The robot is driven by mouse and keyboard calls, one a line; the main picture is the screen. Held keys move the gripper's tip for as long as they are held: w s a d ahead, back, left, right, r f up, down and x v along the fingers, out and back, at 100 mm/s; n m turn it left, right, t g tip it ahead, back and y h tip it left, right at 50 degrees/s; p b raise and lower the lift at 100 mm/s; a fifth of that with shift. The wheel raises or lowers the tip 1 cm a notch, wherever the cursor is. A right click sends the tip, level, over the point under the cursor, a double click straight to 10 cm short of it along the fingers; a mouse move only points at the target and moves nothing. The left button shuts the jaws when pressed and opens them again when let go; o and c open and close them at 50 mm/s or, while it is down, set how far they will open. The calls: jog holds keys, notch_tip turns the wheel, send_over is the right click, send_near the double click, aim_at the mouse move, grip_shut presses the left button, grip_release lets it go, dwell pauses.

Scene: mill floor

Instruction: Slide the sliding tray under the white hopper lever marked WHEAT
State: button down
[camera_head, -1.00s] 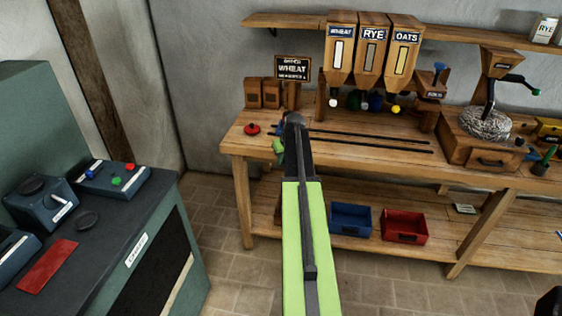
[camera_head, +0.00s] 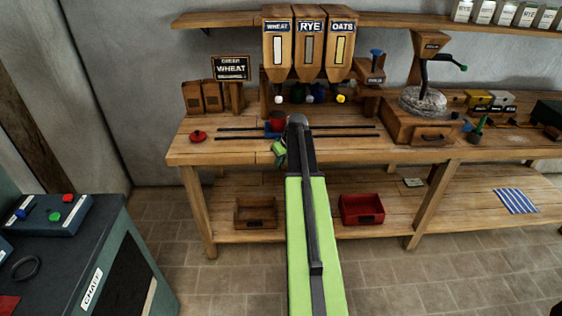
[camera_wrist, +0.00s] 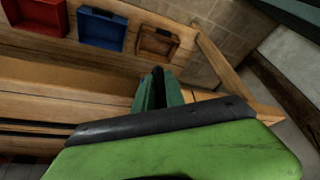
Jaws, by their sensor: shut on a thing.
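The WHEAT hopper (camera_head: 277,48) stands leftmost of three, with its white lever knob (camera_head: 279,99) below. The sliding tray (camera_head: 270,131) shows as a small blue patch at the two dark rails (camera_head: 345,127), with a red cup (camera_head: 278,118) on it. In the picture the cup is just below the white knob. My gripper (camera_head: 279,153) is at the bench's front side, beside the tray, shut on what appears to be its front part. The grip itself is hidden by my arm. In the wrist view my green fingers (camera_wrist: 158,92) show, but not the tray.
RYE (camera_head: 309,48) and OATS (camera_head: 340,48) hoppers stand right of WHEAT. A mill (camera_head: 422,105) stands further right. Wooden (camera_head: 255,213) and red (camera_head: 362,209) bins sit on the lower shelf. The right rail stretch is clear.

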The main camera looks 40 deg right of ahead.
jog(key=shift+w, duration=0.2)
jog(key=c, duration=1.7)
grip_release()
jog(key=shift+c, duration=0.2)
jog(key=shift+w+f, duration=0.1)
jog(key=p+v, duration=1.6)
jog(key=v, duration=0.1)
